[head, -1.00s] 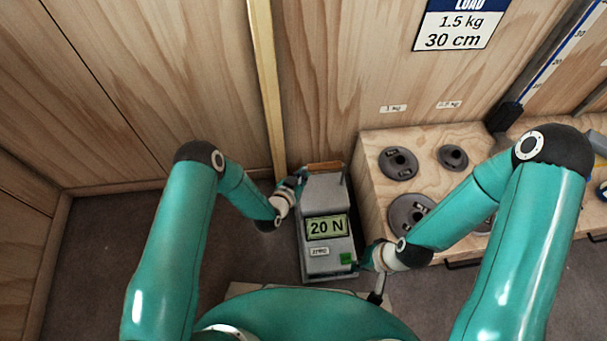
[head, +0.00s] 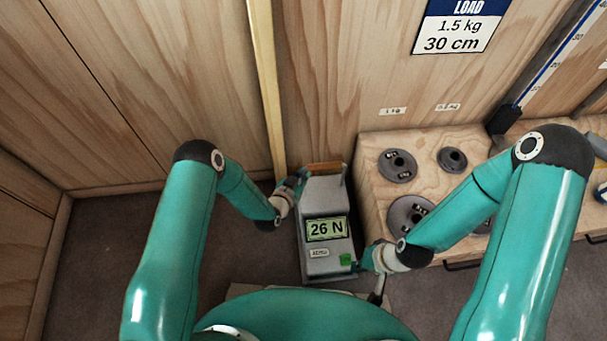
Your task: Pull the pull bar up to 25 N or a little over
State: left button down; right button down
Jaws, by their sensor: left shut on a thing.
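The grey force gauge box (head: 325,262) stands on the dark floor in front of the wooden wall. Its display (head: 327,228) reads 26 N. My right gripper (head: 359,266) is low at the box's right side, close to the green button (head: 346,259). I cannot tell whether its fingers are open or touch the button.
A white label (head: 319,253) sits below the display. A plywood block (head: 375,150) with several dark weight plates (head: 397,165) stands right of the box. A pale wooden strip (head: 266,85) runs down the wall behind. A sign (head: 460,25) reads LOAD, 1.5 kg, 30 cm.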

pick_arm(q)
jog(key=shift+w+r, duration=0.15)
jog(key=shift+r, duration=0.05)
jog(key=shift+f+b, duration=2.6)
jog(key=shift+f, duration=0.1)
jog(key=c, duration=1.2)
grip_release()
